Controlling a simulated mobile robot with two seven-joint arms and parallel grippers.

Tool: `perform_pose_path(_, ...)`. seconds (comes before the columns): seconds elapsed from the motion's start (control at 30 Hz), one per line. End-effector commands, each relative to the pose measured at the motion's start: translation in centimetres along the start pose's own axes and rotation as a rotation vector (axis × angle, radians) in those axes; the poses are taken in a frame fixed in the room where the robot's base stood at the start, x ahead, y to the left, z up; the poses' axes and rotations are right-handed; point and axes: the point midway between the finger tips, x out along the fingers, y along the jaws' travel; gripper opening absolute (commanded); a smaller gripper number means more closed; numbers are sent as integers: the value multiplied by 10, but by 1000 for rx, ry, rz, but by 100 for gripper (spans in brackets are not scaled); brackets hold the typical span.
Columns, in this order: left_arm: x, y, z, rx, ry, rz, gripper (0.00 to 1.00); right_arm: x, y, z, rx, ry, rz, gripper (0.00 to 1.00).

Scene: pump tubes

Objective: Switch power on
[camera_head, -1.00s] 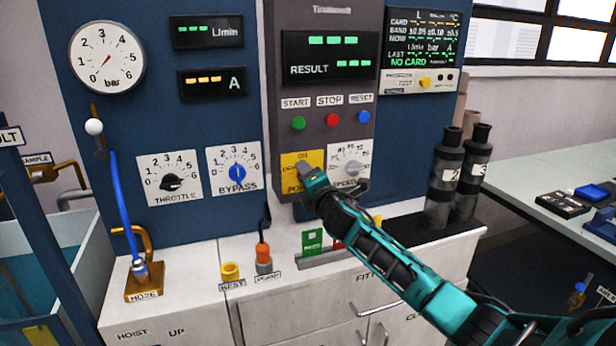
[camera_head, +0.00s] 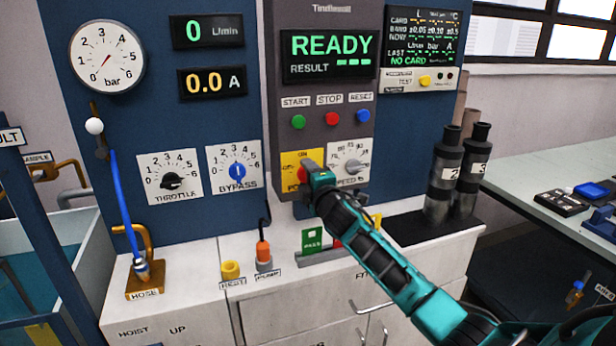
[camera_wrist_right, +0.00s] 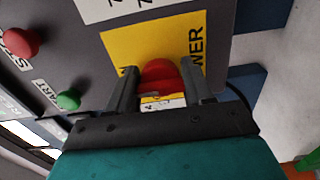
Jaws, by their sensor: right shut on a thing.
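The red power knob (camera_wrist_right: 162,76) sits on a yellow plate (camera_wrist_right: 125,45) marked POWER in the right wrist view. In the head view the yellow plate (camera_head: 290,160) is at the lower left of the grey control box, and the knob is mostly hidden by my right gripper. My right gripper (camera_head: 307,172) is at the knob, with its fingers (camera_wrist_right: 165,90) on either side of it, shut on it. The display (camera_head: 330,50) above reads READY. My left gripper is not in view.
START (camera_head: 298,123), STOP (camera_head: 333,119) and RESET (camera_head: 363,117) buttons sit above the plate. The speed dial (camera_head: 351,160) is close to its right. Black cylinders (camera_head: 445,175) stand farther right. A red-topped pump plug (camera_head: 263,252) stands on the bench below.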

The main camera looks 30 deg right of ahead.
Motion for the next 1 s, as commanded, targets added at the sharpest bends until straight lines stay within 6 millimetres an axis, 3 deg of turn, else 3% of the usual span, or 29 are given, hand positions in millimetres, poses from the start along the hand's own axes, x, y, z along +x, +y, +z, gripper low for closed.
perform_pose_path(0.23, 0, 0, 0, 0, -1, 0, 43, 1, 3, 4, 10, -7, 4, 21)
perform_pose_path(0.27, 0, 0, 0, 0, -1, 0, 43, 1, 3, 4, 10, -7, 3, 52)
perform_pose_path(0.5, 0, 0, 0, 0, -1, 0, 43, 0, 2, 3, 6, -5, 2, 75)
perform_pose_path(0.83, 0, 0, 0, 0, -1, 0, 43, -2, 0, 1, 4, -2, 0, 77)
perform_pose_path(1.0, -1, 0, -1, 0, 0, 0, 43, -18, 0, 1, 3, -1, 0, 77)
